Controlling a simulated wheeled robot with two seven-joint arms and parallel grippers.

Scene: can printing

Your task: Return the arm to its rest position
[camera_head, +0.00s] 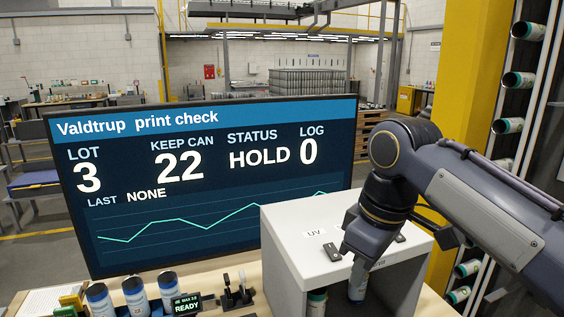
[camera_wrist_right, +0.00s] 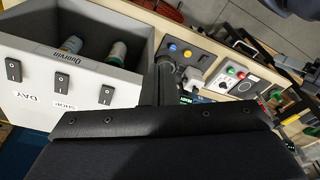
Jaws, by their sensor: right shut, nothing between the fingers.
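My right arm comes in from the right in the head view, bent at the wrist. My right gripper (camera_head: 352,254) points down at the top of a pale booth (camera_head: 287,250) marked UV. I cannot tell whether it touches the booth. In the right wrist view the shut, empty gripper (camera_wrist_right: 165,82) shows dark beside the booth (camera_wrist_right: 40,95), whose panel carries rocker switches. Two cans stand inside the booth: one bluish (camera_wrist_right: 72,44) and one with a green band (camera_wrist_right: 117,52). My left gripper is not in view.
A large screen (camera_head: 200,225) behind the booth reads LOT 3, KEEP CAN 22, STATUS HOLD, LOG 0, LAST NONE. Several cans (camera_head: 135,294) and a small READY display (camera_head: 187,304) stand at front left. A yellow pillar (camera_head: 463,70) and a can rack (camera_head: 525,80) rise at right.

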